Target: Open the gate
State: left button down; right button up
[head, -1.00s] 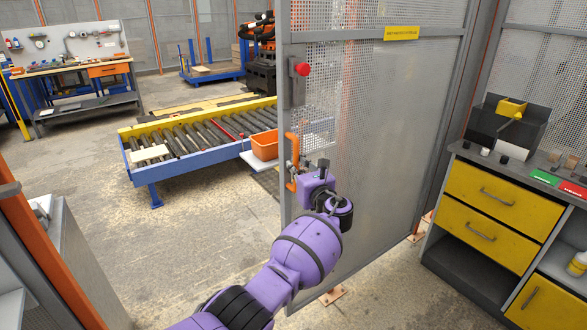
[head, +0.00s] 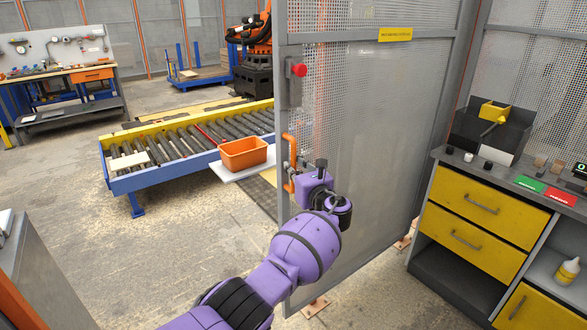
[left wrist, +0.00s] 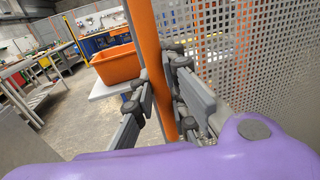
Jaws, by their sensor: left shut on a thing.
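The gate (head: 380,140) is a grey metal frame with perforated mesh and a yellow label, swung partly open to the right of the opening. Its orange handle (head: 288,160) is a vertical bar near the free edge. My left gripper (head: 296,174) is at the handle, mostly hidden behind my purple wrist. In the left wrist view my left gripper (left wrist: 165,105) has its grey fingers on both sides of the orange handle (left wrist: 154,55), shut on it. A red button (head: 299,70) sits on a grey box above the handle. My right gripper is not in view.
Beyond the opening stand a roller conveyor (head: 190,150) and an orange bin (head: 243,153) on a white board (head: 232,170). A grey cabinet with yellow drawers (head: 485,205) stands close on the right. The floor (head: 190,230) left of the gate is clear.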

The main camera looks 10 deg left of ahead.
pick_arm(q)
jog(key=shift+f, duration=0.15)
jog(key=c, duration=1.7)
grip_release()
jog(key=v, duration=1.2)
jog(key=shift+d, duration=0.1)
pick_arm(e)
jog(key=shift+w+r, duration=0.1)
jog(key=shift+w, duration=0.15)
